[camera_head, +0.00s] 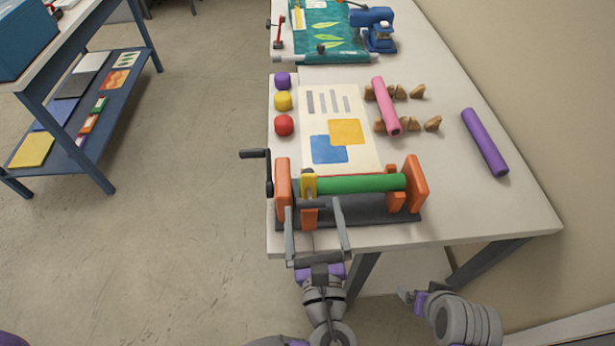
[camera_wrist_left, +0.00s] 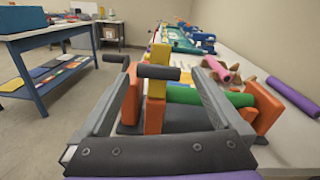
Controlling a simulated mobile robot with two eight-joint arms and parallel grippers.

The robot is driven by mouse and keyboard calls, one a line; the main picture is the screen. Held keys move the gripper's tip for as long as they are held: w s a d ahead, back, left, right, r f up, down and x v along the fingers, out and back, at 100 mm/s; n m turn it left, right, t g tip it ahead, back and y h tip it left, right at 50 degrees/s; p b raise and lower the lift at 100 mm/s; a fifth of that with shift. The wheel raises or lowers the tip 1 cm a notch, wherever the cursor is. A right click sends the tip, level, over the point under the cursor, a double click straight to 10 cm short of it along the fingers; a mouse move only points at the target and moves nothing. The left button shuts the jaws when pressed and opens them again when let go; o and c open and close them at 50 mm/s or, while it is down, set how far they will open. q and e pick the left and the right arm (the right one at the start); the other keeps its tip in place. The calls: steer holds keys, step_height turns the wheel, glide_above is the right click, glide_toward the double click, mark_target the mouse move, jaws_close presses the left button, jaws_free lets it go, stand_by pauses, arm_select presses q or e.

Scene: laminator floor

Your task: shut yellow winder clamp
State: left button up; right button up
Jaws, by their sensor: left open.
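The winder stands at the table's near end, with orange end plates (camera_head: 416,183), a dark base (camera_head: 375,215) and a green roller (camera_head: 360,184). Its yellow clamp (camera_head: 308,186) is near the left end of the roller. In the left wrist view the yellow clamp (camera_wrist_left: 160,54) stands upright above an orange bracket (camera_wrist_left: 155,115), and a dark bar handle (camera_wrist_left: 158,72) sticks out at it. My left gripper (camera_head: 314,204) is open, its fingers spread either side of the handle, with no visible grip. My right gripper (camera_head: 408,295) is low, beside the table; its jaws are unclear.
A black crank (camera_head: 255,154) juts out left of the winder. Behind it lie a printed sheet (camera_head: 312,110), a pink roll (camera_head: 385,106) on wooden wedges and a purple roll (camera_head: 485,143). A blue shelf unit (camera_head: 110,120) stands left, across open floor.

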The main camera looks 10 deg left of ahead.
mark_target(310, 187)
arm_select(q)
steer(key=x, duration=0.8)
steer(key=shift+w+f, duration=0.1)
steer(key=shift+w, duration=0.15)
jaws_close()
